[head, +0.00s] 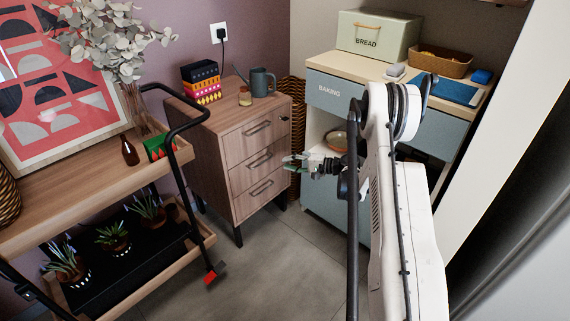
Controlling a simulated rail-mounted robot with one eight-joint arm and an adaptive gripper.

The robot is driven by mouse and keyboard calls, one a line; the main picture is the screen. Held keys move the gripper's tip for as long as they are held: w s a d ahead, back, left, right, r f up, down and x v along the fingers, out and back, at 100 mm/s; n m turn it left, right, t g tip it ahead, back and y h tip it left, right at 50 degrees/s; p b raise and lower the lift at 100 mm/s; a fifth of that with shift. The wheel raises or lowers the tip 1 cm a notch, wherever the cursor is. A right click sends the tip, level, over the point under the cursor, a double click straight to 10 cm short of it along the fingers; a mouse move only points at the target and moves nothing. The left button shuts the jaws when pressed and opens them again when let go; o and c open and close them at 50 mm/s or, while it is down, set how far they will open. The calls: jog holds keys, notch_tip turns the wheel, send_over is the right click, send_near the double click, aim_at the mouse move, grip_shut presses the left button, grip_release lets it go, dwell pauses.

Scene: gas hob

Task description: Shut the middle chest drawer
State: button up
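The wooden chest (205,150) stands against the wall in the middle of the head view, with three drawers. Its middle drawer (250,172) has a dark bar handle (260,160) and looks about level with the top drawer (245,140) and the bottom drawer (250,199). I cannot tell whether a small gap stays open. My gripper (288,163) is in front of the chest's right edge at the middle drawer's height, pointing left. It covers that drawer's right end. Whether it touches the front, and whether its fingers are apart, is too small to tell.
A trolley (105,185) with plants stands at left. A blue-grey cabinet (335,95) is at right, close to my arm. The floor (265,265) before the chest is clear.

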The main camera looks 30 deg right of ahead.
jog(key=shift+v, duration=2.15)
jog(key=v, duration=1.2)
